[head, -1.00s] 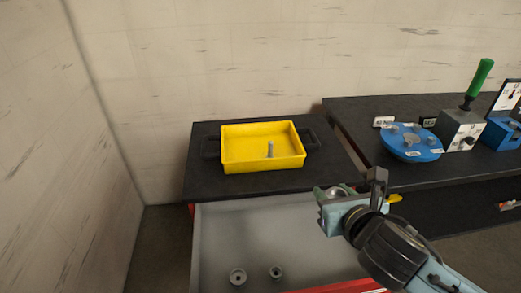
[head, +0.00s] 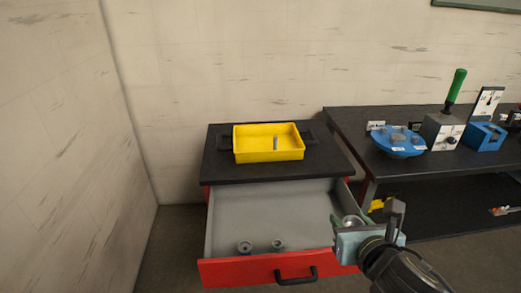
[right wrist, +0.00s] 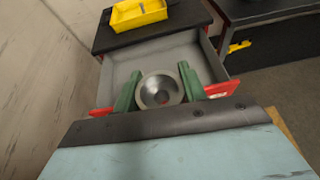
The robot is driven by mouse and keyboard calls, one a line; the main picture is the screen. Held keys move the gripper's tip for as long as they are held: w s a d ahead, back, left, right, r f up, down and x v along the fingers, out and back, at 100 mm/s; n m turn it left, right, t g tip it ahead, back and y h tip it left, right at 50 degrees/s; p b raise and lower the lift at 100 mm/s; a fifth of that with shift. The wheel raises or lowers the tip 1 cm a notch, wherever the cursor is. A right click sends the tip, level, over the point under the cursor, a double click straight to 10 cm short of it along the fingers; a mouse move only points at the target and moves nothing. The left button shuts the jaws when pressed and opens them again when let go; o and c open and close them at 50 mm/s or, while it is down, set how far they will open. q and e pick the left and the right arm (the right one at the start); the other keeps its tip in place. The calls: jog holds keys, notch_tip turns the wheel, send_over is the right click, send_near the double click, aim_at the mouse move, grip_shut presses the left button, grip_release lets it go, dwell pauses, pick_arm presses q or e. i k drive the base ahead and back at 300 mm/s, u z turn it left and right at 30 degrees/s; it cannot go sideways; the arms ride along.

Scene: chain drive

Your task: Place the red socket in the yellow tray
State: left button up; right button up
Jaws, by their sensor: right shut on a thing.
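My right gripper (head: 351,222) is shut on a round silver metal socket (right wrist: 162,91) with a dark hole in its middle. The yellow tray (head: 269,156) stands on the black cabinet top, behind and left of the gripper. An upright grey pin (head: 275,143) stands in the tray. Two more grey metal sockets, one (head: 245,247) to the left and one (head: 277,245) to the right, lie in the drawer. My left gripper is not in view.
The grey drawer (head: 265,210) with a red front (head: 235,272) and dark handle stands open below the cabinet top (head: 225,172). A black bench (head: 395,172) at right holds a blue round fixture (head: 398,148) and a green-handled device (head: 442,132). A wall rises behind.

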aim_at(267, 142)
jog(key=u, duration=0.75)
jog(key=i, duration=0.85)
jog(key=u, duration=0.35)
jog(key=i, duration=1.05)
jog(key=z, duration=0.85)
jog(key=i, duration=0.3)
jog(key=z, duration=0.3)
